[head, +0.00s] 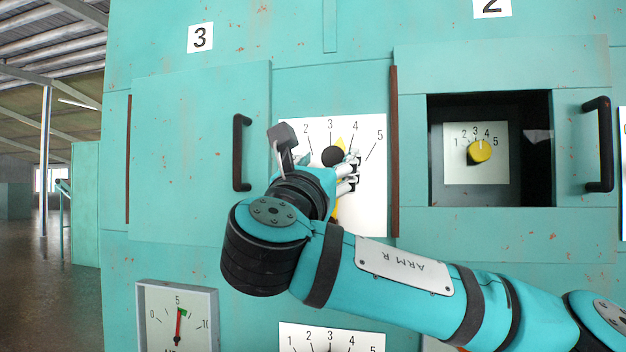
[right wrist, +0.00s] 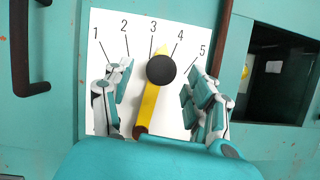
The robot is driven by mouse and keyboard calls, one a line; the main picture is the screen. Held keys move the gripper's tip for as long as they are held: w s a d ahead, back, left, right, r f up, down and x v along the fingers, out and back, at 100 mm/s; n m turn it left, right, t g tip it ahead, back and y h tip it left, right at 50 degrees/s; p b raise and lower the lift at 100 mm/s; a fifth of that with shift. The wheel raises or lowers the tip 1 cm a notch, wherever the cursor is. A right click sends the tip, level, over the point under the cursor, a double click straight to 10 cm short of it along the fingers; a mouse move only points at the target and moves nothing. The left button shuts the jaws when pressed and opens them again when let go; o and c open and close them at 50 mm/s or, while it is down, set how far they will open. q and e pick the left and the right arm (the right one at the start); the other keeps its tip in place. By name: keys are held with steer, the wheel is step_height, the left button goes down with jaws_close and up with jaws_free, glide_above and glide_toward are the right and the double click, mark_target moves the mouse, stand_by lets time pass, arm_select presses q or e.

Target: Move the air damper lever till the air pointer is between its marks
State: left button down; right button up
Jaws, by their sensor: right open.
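The yellow lever (right wrist: 149,104) with a round black knob (right wrist: 161,70) is on a white plate (right wrist: 110,26) numbered 1 to 5. Its tip points between 3 and 4. In the head view the knob (head: 332,156) shows, but my right arm hides much of the lever. My right gripper (right wrist: 158,90) is open, with fingers on both sides of the lever just below the knob; I cannot tell whether they touch it. The right gripper (head: 328,172) also shows in the head view. A gauge (head: 178,318) at lower left has a red pointer near 5, beside a green mark; its label is cut off.
Black door handles (head: 241,152) and (head: 598,145) stick out left and right of the plate. A recess at right holds a yellow knob (head: 480,152) on a numbered plate. Another numbered plate (head: 300,334) is below, partly cut off. Open floor (head: 50,300) lies far left.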

steer(key=v, duration=0.8)
steer(key=shift+s+a, duration=0.25)
steer(key=shift+w+f, duration=0.1)
steer(key=shift+f, duration=0.1)
